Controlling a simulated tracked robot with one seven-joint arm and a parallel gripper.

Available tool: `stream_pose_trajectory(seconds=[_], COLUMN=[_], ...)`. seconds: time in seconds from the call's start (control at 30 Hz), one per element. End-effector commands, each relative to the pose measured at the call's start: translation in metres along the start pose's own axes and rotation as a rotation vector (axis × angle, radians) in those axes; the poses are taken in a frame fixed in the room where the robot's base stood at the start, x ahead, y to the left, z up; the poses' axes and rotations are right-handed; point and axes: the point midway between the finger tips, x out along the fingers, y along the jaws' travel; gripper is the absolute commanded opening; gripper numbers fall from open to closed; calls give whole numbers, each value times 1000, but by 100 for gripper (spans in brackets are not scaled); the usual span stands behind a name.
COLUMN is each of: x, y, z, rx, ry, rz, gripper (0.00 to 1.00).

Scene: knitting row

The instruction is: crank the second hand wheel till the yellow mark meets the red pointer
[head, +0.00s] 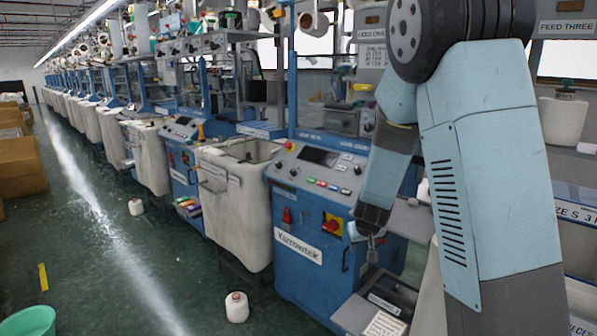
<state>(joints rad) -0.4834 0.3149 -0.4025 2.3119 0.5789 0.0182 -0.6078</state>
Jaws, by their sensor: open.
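My arm reaches down at the right, in front of the blue knitting machine with the label "Yarrowtex" (298,246). My gripper (371,254) is small and partly hidden at the arm's lower end, open, beside the right part of that machine's front. I cannot make out a hand wheel, a yellow mark on it or a red pointer; my arm covers part of this area. A red knob on a yellow plate (332,226) sits on the machine's front, left of my gripper. A small yellow patch shows just by the wrist.
A white bin (235,220) stands left of the machine. A dark tray (385,293) with a paper card is below my gripper.

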Motion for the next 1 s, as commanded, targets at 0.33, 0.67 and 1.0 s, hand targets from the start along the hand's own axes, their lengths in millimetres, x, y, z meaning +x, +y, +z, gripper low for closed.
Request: stream_pose_trajectory(seconds=[0.33,0.67,1.0], x=[-100,-193,-279], y=[2,10,22], z=[-1,22,67], rx=[80,112,127], ry=[11,9,-4], rz=[-153,-225,-213], gripper=[47,47,47])
